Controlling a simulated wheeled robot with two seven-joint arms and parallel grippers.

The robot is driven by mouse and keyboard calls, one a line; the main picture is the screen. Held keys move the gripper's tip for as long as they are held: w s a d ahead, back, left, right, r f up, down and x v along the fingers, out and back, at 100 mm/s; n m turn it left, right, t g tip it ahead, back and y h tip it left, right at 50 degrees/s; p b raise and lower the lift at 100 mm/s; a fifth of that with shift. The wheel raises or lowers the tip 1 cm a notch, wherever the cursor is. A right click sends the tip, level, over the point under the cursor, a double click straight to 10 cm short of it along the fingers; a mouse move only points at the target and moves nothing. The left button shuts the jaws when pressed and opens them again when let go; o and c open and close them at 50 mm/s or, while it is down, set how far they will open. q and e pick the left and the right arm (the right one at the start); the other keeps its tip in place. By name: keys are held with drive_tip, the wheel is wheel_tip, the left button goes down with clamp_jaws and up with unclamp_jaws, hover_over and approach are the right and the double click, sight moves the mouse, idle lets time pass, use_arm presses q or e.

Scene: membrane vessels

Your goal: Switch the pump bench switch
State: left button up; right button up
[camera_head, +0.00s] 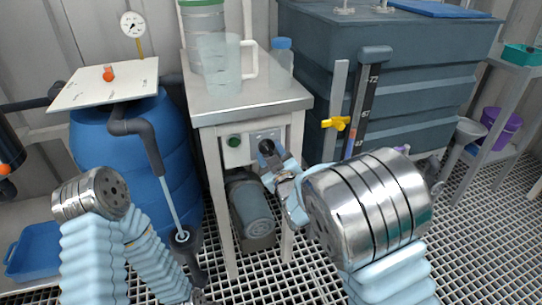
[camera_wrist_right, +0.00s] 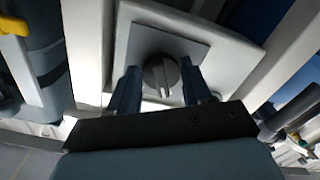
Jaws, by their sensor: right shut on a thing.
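The pump bench switch is a dark round knob on a grey square plate, set in a pale box under the bench top. In the head view the knob (camera_head: 268,146) is partly covered by my right gripper (camera_head: 268,158). In the right wrist view the knob (camera_wrist_right: 161,76) sits between the two dark fingers of my right gripper (camera_wrist_right: 162,88), which is shut on it. A pale bar on the knob runs nearly up and down in that view.
A green button (camera_head: 234,141) sits left of the switch. The bench (camera_head: 243,104) carries clear jugs and a blue-capped bottle (camera_head: 281,62). A pump (camera_head: 252,208) stands below. A blue barrel (camera_head: 92,140) is left; a dark tank with a yellow valve (camera_head: 337,123) is right.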

drive_tip(key=m+b, duration=0.1)
drive_tip(key=b, duration=0.1)
drive_tip(key=m+b, duration=0.2)
drive_tip(key=b, duration=0.1)
drive_tip(key=shift+f+m, duration=0.3)
drive_tip(key=shift+f, duration=0.05)
drive_tip(key=shift+s+a+r+m+b, duration=0.1)
drive_tip(key=shift+a+r+m+b, duration=0.05)
drive_tip(key=shift+m+b, duration=2)
drive_tip(key=shift+a+r+m+b, duration=0.1)
drive_tip(key=shift+r+m+b, duration=0.05)
drive_tip(key=shift+m+b, duration=1.95)
drive_tip(key=shift+n+b, duration=0.25)
drive_tip(key=shift+b, duration=0.15)
drive_tip(key=o, duration=1)
drive_tip(key=p+v, duration=0.1)
drive_tip(key=v, duration=1.2)
drive_tip(key=shift+s, duration=0.35)
drive_tip(key=shift+d, duration=0.1)
